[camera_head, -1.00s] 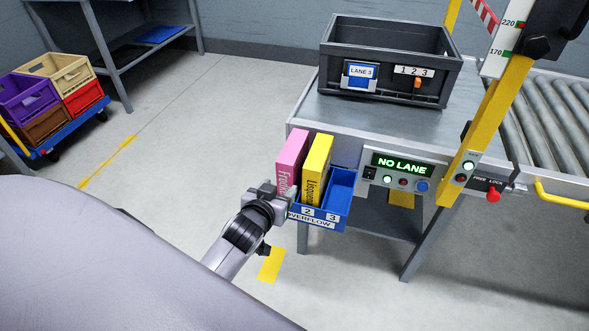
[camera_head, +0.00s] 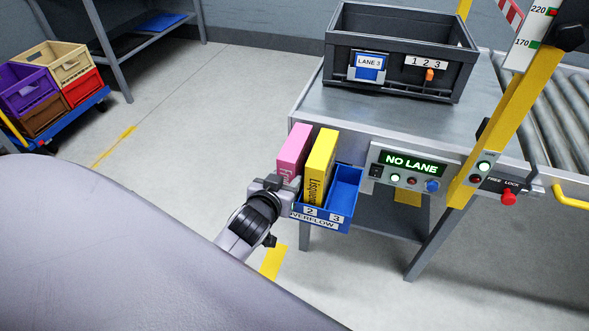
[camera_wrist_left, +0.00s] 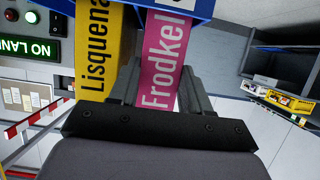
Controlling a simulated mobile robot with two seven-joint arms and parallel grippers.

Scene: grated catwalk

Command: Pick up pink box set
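The pink box (camera_head: 294,149), lettered "Frodkel" in the left wrist view (camera_wrist_left: 163,60), stands upright in the left slot of the blue overflow bin (camera_head: 322,223). The yellow box (camera_head: 320,165) stands right beside it in the middle slot; it also shows in the left wrist view (camera_wrist_left: 92,60). My left gripper (camera_head: 284,188) is at the front of the pink box and hides its lower part. In the left wrist view its fingers (camera_wrist_left: 160,88) lie on either side of the pink box; a firm grip is not evident. My right gripper is out of view.
The bin's right slot is empty. The bin hangs on the front of a metal table (camera_head: 345,115) carrying a dark grey crate (camera_head: 395,82). A "NO LANE" panel (camera_head: 410,170) and a yellow post (camera_head: 490,130) stand to the right. A cart with coloured crates (camera_head: 60,128) is at left.

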